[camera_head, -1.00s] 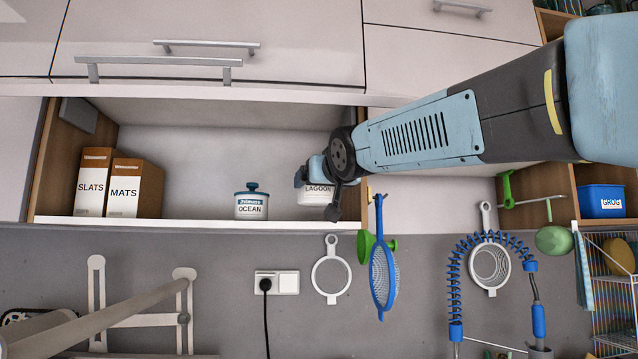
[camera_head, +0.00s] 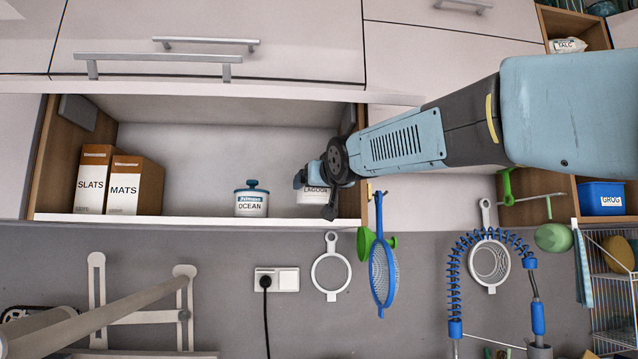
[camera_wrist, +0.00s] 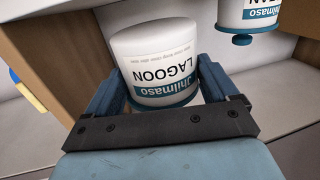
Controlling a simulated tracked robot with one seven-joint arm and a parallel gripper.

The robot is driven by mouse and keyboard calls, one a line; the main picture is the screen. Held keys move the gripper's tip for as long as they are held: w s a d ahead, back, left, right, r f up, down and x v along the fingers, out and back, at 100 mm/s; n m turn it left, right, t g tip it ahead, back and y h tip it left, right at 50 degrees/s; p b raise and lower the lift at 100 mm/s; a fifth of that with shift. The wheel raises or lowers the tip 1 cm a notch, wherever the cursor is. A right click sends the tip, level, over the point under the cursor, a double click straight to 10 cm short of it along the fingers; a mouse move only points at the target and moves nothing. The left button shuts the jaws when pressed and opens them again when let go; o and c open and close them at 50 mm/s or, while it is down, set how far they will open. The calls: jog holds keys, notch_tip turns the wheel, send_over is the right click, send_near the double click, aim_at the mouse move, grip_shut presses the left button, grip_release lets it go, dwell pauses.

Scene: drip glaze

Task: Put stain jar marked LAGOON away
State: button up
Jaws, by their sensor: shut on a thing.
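The white stain jar marked LAGOON (camera_head: 312,198) is inside the open wall cabinet, at its right end. In the wrist view the LAGOON jar (camera_wrist: 158,62) fills the space between the blue fingers, its label upside down in the picture. My gripper (camera_head: 318,191) is shut on it; it also shows in the wrist view (camera_wrist: 158,84). My gripper hides the jar's upper part in the head view. I cannot tell whether the jar touches the shelf.
A similar jar marked OCEAN (camera_head: 251,202) stands to the left on the cabinet shelf (camera_head: 200,219). The cabinet's right side wall is close to my gripper. Shelf room is free between MATS and OCEAN.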

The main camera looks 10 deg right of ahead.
jog(key=shift+d+x, duration=0.2)
jog(key=shift+x, duration=0.75)
jog(key=shift+d+x, duration=0.25)
jog(key=shift+x, duration=0.7)
jog(key=shift+d+x, duration=0.2)
jog(key=shift+x, duration=0.7)
jog(key=shift+w+f, duration=0.1)
jog(key=shift+w, duration=0.25)
jog(key=shift+s+f, duration=0.1)
jog(key=shift+f, duration=0.85)
jog(key=shift+f, duration=0.45)
jog(key=o, duration=1.1)
jog(key=shift+c, duration=0.2)
jog(key=shift+s, duration=0.15)
jog(key=shift+v, duration=5.4)
